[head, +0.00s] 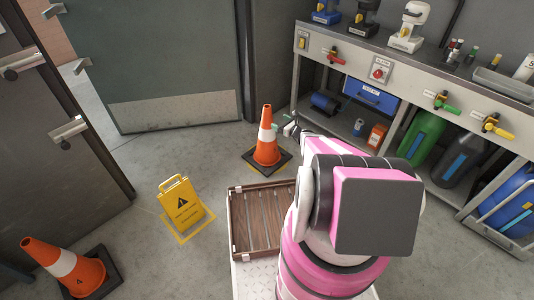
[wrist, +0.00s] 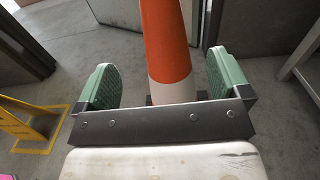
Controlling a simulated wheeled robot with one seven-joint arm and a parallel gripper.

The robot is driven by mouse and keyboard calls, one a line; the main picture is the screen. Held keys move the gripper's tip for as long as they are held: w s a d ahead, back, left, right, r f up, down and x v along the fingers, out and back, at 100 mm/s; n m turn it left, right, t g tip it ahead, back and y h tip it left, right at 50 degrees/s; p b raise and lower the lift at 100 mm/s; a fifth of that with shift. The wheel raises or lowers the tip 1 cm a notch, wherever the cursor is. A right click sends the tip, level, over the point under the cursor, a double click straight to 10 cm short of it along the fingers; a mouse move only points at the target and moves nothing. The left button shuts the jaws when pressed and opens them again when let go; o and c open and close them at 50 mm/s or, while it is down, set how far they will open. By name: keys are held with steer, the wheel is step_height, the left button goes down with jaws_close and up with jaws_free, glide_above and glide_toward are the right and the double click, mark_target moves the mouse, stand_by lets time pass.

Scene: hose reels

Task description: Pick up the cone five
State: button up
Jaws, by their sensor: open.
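An orange traffic cone (head: 267,138) with a white band and a dark square base stands upright on the floor, near the middle of the head view. A second orange cone (head: 66,264) stands at the lower left. My gripper (head: 286,128) is beside the upper part of the middle cone. In the wrist view, my gripper (wrist: 163,85) is open, with its green-padded fingers on either side of a cone (wrist: 166,45). Gaps show between the pads and the cone. The cone's base is hidden there by the gripper body.
A yellow floor sign (head: 181,204) stands left of the middle cone. A brown slatted crate (head: 256,188) is in front. A workbench (head: 420,75) with valves, jugs and a blue box runs along the right. Open floor lies between the cone and doors.

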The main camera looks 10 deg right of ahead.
mark_target(271, 115)
steer(key=x, duration=0.4)
steer(key=shift+w+f, duration=0.15)
steer(key=shift+w, duration=0.3)
steer(key=shift+r+x, duration=0.15)
steer(key=shift+x, duration=1.35)
steer(key=shift+r+x, duration=0.1)
steer(key=shift+x, duration=1.4)
steer(key=shift+s, duration=0.1)
steer(key=shift+c, duration=0.3)
steer(key=c, duration=1.5)
steer(key=shift+r, duration=0.1)
jaws_close()
